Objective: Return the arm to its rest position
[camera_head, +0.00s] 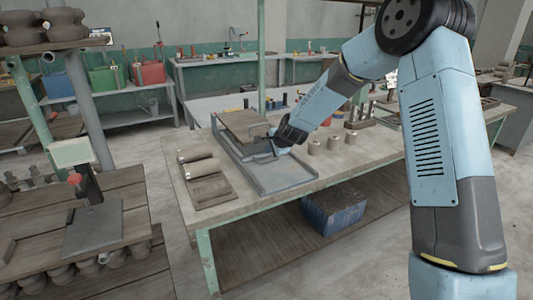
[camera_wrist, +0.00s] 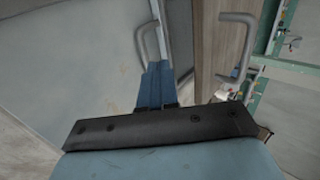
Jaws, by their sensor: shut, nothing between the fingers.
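My arm reaches in from the right in the head view, bent at a high elbow, and its forearm slopes down and left to the workbench. My gripper (camera_head: 268,147) is low over the long grey tray (camera_head: 285,180), at the near edge of the brown board (camera_head: 243,124). In the wrist view my gripper (camera_wrist: 154,72) shows its blue fingers together, with nothing between them. The tips are close to a grey bar handle (camera_wrist: 146,42); I cannot tell whether they touch it. A second grey handle (camera_wrist: 247,48) stands to the right.
The workbench (camera_head: 224,217) also holds clay rolls on a board (camera_head: 208,190) at left and several small clay cylinders (camera_head: 314,147) right of the tray. A blue crate (camera_head: 333,213) is on its lower shelf. A green post (camera_head: 261,60) rises behind the tray.

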